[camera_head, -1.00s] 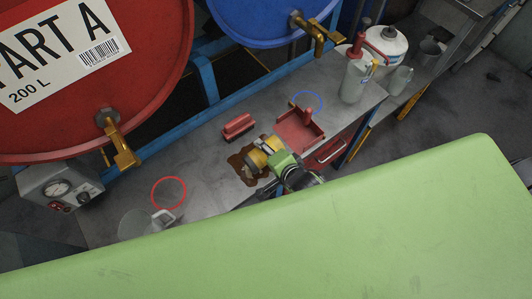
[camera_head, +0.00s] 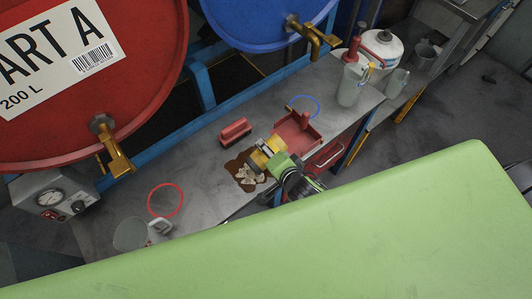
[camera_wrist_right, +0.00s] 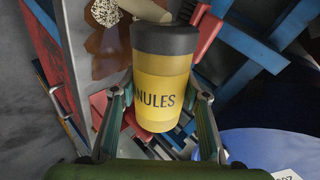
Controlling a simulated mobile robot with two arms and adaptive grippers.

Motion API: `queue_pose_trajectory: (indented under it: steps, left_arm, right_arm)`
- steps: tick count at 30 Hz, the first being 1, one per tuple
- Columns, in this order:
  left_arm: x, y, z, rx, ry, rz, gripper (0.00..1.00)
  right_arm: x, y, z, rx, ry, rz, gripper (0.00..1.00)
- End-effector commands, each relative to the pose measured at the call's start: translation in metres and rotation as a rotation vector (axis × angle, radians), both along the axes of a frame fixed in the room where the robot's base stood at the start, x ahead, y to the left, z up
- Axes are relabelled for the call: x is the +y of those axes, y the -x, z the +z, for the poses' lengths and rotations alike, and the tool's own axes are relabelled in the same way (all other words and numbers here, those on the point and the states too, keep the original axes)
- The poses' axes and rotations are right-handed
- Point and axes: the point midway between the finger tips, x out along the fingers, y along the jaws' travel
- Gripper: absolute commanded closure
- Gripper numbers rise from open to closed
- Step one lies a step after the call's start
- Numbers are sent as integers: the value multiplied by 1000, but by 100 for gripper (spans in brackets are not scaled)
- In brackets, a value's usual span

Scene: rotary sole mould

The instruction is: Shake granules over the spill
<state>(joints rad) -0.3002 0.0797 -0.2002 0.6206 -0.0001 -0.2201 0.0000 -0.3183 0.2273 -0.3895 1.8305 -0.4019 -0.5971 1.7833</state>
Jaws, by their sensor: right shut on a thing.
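The brown spill (camera_head: 238,168) lies on the grey bench, with a patch of pale granules (camera_head: 250,176) over part of it. My right gripper (camera_head: 274,157) is shut on a yellow granules container (camera_head: 262,156) beside and above the spill. In the right wrist view the container (camera_wrist_right: 160,88) has a dark grey end and lettering ending in "NULES", and sits between both fingers. A beige shape (camera_wrist_right: 148,10) shows just past its dark end, near the spill (camera_wrist_right: 112,52) and the speckled granules (camera_wrist_right: 104,12). My left gripper is not in view.
A red brush (camera_head: 235,131) lies behind the spill, and a red dustpan (camera_head: 298,134) lies to its right. A red ring (camera_head: 165,200) and a clear jug (camera_head: 130,234) are at the left. Bottles (camera_head: 352,84) stand at the right end. Drums (camera_head: 70,140) line the back.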

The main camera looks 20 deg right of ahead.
Motion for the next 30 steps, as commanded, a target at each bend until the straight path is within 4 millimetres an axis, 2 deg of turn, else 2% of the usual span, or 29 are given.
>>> queue_pose_trajectory:
  steps: [30]
  left_arm:
    - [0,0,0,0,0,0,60]
  right_arm:
    - [-34,-13,1,-3,0,2,89]
